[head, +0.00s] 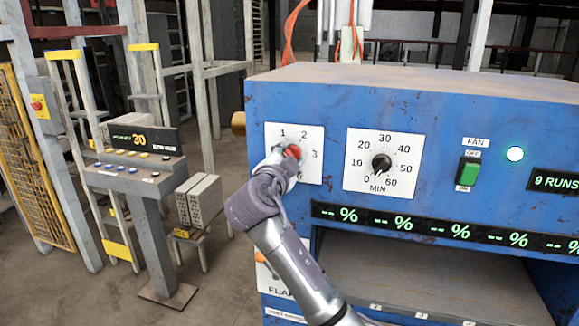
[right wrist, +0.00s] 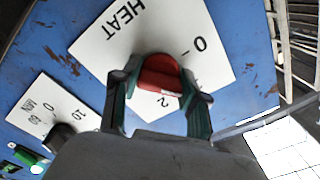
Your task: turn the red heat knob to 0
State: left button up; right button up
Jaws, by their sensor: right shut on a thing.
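The red heat knob (head: 293,151) sits on a white dial plate (head: 313,135) at the left of the blue machine's front. The numbers 1, 2 and 3 show there; the lower part is hidden by my arm. In the right wrist view the red knob (right wrist: 158,75) lies between both fingers of my right gripper (right wrist: 160,84), which is shut on it. I cannot tell which number the knob points to. My left gripper is not in view.
A black MIN timer knob (head: 381,165) and a green fan switch (head: 468,172) are to the right on the blue machine (head: 430,110). Below runs a strip of percent displays (head: 400,222) over an open bay. A control console (head: 135,170) and grey blocks (head: 199,201) stand at left.

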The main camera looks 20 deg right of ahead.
jog(key=shift+f+n+b, duration=0.35)
jog(key=shift+n+b, duration=0.35)
jog(key=shift+n, duration=0.2)
jog(key=shift+r+n, duration=0.1)
jog(key=shift+n, duration=0.8)
jog(key=n, duration=0.3)
jog(key=shift+r+b, duration=0.1)
jog(key=shift+b, duration=0.2)
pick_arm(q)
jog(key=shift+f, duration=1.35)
pick_arm(e)
jog(key=shift+n, duration=1.8)
jog(key=o, duration=1.1)
jog(key=shift+o, duration=0.2)
jog(key=shift+r, duration=0.1)
